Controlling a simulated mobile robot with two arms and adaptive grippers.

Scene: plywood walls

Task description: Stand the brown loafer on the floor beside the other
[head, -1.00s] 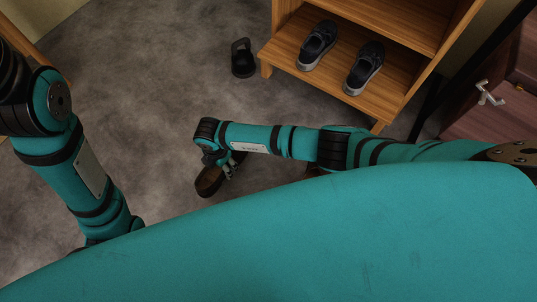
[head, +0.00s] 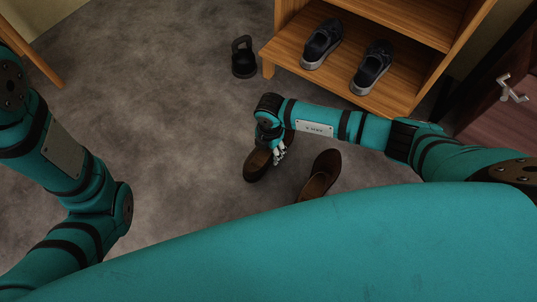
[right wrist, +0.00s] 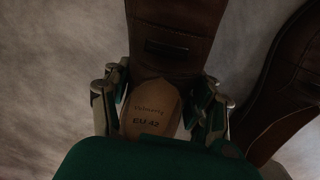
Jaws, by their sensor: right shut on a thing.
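A brown loafer (head: 258,163) is in my right gripper (head: 279,154), partly hidden by the wrist in the head view. In the right wrist view, the fingers (right wrist: 163,105) close on both sides of this loafer (right wrist: 172,45) near its heel, and its tan insole shows. The other brown loafer (head: 320,174) stands on the floor to the right, apart from the held one, partly hidden by my body. It also shows at the right of the right wrist view (right wrist: 285,85). I cannot tell whether the held loafer touches the floor. My left gripper is out of view.
A wooden shoe rack (head: 385,92) with a pair of dark sneakers (head: 322,43) stands at the back right. A black kettlebell-shaped object (head: 243,58) stands on the floor left of it. The grey floor (head: 170,110) at the middle left is clear.

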